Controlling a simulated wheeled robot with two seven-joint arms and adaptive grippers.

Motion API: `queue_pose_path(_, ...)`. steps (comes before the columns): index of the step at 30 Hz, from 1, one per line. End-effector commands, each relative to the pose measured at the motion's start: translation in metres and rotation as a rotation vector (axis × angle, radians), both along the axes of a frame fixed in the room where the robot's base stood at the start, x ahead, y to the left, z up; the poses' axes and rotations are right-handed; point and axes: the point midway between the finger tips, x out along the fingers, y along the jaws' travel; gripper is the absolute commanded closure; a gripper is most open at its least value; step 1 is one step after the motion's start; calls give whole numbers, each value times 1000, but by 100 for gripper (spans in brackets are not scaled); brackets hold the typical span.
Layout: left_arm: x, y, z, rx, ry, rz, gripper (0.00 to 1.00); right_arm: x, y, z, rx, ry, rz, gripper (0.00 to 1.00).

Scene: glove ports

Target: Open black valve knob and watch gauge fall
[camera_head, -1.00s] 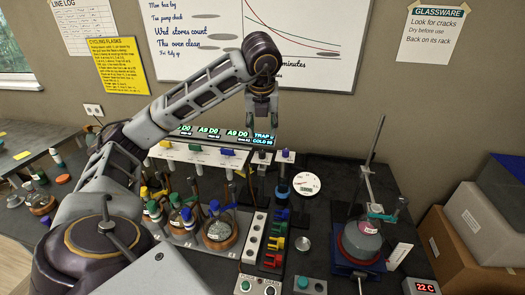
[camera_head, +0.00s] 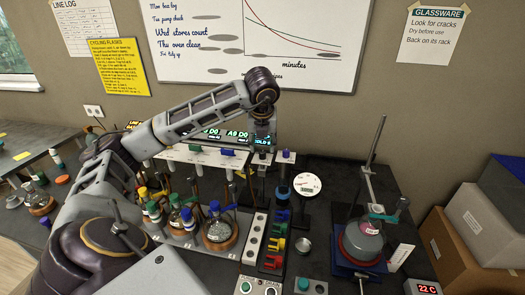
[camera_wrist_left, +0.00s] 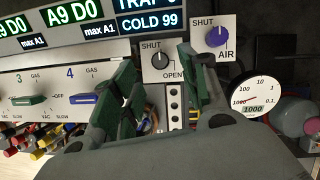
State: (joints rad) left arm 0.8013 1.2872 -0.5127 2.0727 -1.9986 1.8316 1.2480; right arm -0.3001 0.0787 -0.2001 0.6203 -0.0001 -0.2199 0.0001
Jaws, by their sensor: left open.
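The black valve knob (camera_wrist_left: 160,60) sits on a small white plate marked SHUT and OPEN in the left wrist view. In the head view it cannot be made out well beside my gripper. My left gripper (camera_head: 263,143) is open and empty above the valve plates. Its two green-lined fingers, also in the left wrist view (camera_wrist_left: 155,88), appear on either side of the black knob; I cannot tell whether they touch it. The round white gauge (camera_head: 307,185) stands to the right; in the left wrist view its face (camera_wrist_left: 255,95) shows a red needle and the figure 1000.
A blue-purple AIR knob (camera_wrist_left: 216,37) is close right of the black one. A panel with coloured gas taps (camera_head: 205,155) is on the left, above stoppered flasks (camera_head: 219,232). A stand with a flask (camera_head: 363,240) is at the right. Cardboard boxes (camera_head: 460,235) lie beyond.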

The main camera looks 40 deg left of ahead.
Motion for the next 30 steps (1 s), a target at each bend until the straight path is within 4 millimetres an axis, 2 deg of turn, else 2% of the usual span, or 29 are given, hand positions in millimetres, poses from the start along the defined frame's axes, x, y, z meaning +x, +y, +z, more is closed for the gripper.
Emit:
queue_pose_path(6, 7, 7, -25, 0, 3, 1, 56, 0, -2, 4, -2, 0, 1, 60)
queue_pose_path(12, 13, 11, -41, 0, 1, 0, 56, 0, -3, 6, -3, -1, 1, 60)
queue_pose_path(25, 15, 12, -47, 0, 0, 0, 56, 0, -3, 6, -3, 0, 1, 60)
queue_pose_path(26, 15, 12, -47, 0, 0, 0, 58, 0, -3, 6, -3, 0, 1, 60)
queue_pose_path(30, 15, 12, -47, 0, 0, 0, 76, 0, -3, 6, -3, 0, 1, 60)
